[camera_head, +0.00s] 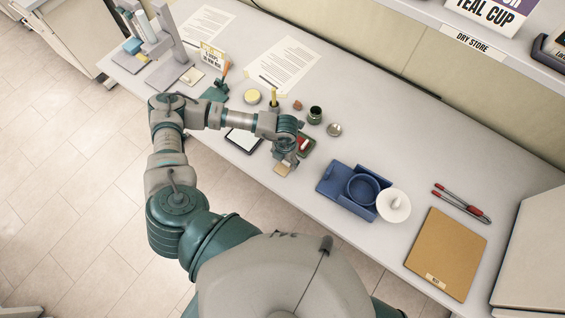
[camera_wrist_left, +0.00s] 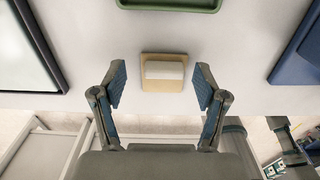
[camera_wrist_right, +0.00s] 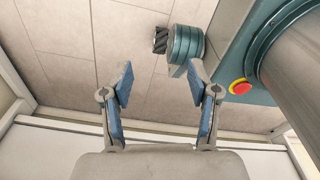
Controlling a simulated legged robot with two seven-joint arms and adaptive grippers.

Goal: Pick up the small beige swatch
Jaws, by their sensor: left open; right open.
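The small beige swatch (camera_wrist_left: 163,85) is a flat square with a paler block on it, lying near the table's front edge in the left wrist view. In the head view it shows (camera_head: 283,169) just below my left gripper (camera_head: 285,155). In the left wrist view my left gripper (camera_wrist_left: 160,90) is open, with one finger on each side of the swatch and a gap on both sides. My right gripper (camera_wrist_right: 160,85) is open and empty over the floor in the right wrist view. It is not in the head view.
A green tray (camera_wrist_left: 170,4) lies just beyond the swatch. A dark-framed tablet (camera_wrist_left: 25,60) is on its left and a blue tray (camera_wrist_left: 303,55) on its right. A tan board (camera_head: 447,252) and red-handled tool (camera_head: 462,203) lie farther right.

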